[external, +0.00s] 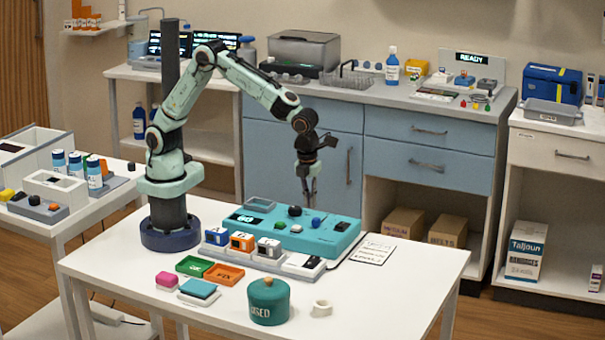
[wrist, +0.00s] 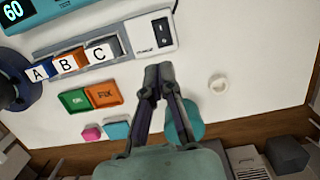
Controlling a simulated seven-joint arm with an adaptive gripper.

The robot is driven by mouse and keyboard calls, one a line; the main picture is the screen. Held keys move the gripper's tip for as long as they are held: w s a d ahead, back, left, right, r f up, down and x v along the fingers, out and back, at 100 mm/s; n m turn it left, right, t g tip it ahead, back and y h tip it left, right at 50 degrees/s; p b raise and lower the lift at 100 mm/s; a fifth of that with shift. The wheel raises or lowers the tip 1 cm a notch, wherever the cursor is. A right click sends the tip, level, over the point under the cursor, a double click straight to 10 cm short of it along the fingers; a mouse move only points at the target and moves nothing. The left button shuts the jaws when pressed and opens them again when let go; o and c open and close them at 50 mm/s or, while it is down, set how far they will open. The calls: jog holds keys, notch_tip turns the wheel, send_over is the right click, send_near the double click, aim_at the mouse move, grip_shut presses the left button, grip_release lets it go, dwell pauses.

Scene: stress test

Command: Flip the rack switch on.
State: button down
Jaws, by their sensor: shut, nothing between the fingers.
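The rack switch (external: 303,263) is a white block with a black rocker, at the right end of the grey rack (external: 262,262) on the white table. In the wrist view the switch (wrist: 151,35) lies just beyond my fingertips, and small marks show on its rocker; I cannot tell which way it is tipped. My gripper (external: 309,200) points down, above the teal console in the external view. In the wrist view my gripper (wrist: 158,76) has its fingertips together, empty and apart from the switch.
Lettered blocks (external: 242,243) sit in the rack left of the switch. A teal console (external: 335,237) with knobs stands behind it. Green and orange trays (external: 225,275), a lidded teal pot (external: 269,301) and a white ring (external: 321,308) lie in front. The table's right side is mostly clear.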

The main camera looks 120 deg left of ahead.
aim_at(313, 258)
jog(key=shift+f, duration=0.15)
jog(key=f, duration=0.4)
jog(key=a+f, duration=0.1)
jog(key=f, duration=0.4)
jog(key=a+f, duration=0.1)
jog(key=f, duration=0.3)
jog(key=shift+f, duration=0.3)
jog(key=shift+a+f+h, duration=0.1)
jog(key=shift+f+h, duration=0.15)
jog(key=shift+h, duration=0.05)
jog(key=shift+d, duration=0.25)
